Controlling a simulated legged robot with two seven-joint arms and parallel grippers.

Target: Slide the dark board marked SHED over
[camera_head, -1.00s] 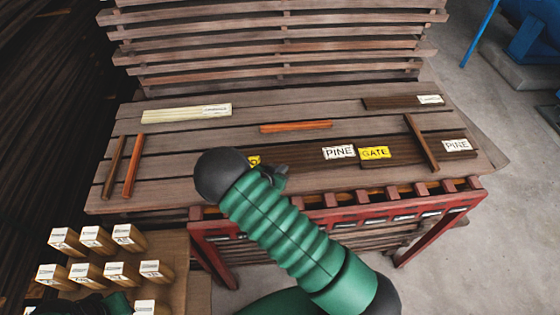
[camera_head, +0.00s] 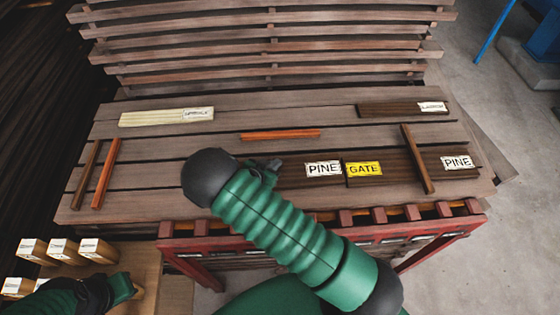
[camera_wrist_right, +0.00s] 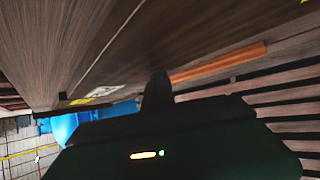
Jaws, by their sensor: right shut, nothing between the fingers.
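A dark board (camera_head: 293,177) lies near the front of the slatted table, with a white PINE label at its right end. Its left part, and any SHED marking, is hidden behind my right arm. Its right end meets, or nearly meets, another dark board (camera_head: 397,165) with a yellow GATE label and a white PINE label. My right gripper (camera_head: 272,165) shows only as a small dark tip beside the arm, over the first board's back edge. In the right wrist view the fingers (camera_wrist_right: 157,91) are shut and empty near dark wood; contact is unclear. My left gripper (camera_head: 126,289) is at bottom left, its jaws unclear.
A dark stick (camera_head: 417,158) lies across the GATE board. An orange stick (camera_head: 280,135), a pale labelled board (camera_head: 150,118) and a dark labelled board (camera_head: 385,110) lie behind. Labelled blocks (camera_head: 64,250) stand at lower left. A slatted rack (camera_head: 250,45) rises behind.

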